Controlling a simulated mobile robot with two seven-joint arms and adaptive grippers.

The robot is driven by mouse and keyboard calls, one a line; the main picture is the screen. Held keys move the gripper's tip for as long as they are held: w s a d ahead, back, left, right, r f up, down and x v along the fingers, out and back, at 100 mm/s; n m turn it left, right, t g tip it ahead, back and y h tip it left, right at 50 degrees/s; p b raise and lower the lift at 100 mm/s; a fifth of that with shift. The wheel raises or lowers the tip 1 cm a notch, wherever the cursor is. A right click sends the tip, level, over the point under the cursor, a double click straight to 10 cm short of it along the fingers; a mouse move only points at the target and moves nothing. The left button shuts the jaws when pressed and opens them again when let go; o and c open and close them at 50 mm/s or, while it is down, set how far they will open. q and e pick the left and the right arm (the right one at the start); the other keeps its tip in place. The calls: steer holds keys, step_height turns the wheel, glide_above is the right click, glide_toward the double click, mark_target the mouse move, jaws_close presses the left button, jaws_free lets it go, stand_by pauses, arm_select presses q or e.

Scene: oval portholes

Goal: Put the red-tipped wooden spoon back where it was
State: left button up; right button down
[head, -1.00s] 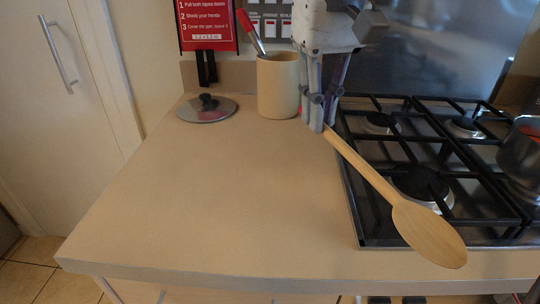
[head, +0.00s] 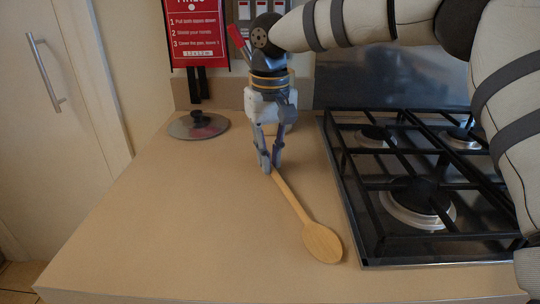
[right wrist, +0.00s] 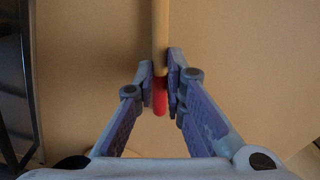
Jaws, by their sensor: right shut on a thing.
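The wooden spoon (head: 322,242) is in the head view over the counter, left of the hob, its bowl towards the front edge. I cannot tell whether the bowl touches the counter. My right gripper (head: 270,168) points down and is shut on its handle end. In the right wrist view the handle (right wrist: 160,38) runs between the fingers (right wrist: 160,88), and its red tip (right wrist: 160,102) shows between the pads. My left gripper is not in view.
The utensil pot is mostly hidden behind my right gripper; a red-handled utensil (head: 237,36) shows above it. A lid (head: 197,126) lies at the back left. The black-grated hob (head: 420,200) is at the right. The counter's left and front (head: 180,220) are clear.

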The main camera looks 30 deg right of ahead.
steer(key=c, duration=1.7)
jaws_free()
steer(key=shift+o, duration=0.2)
step_height(320, 180, up, 12)
steer(key=shift+b, duration=0.35)
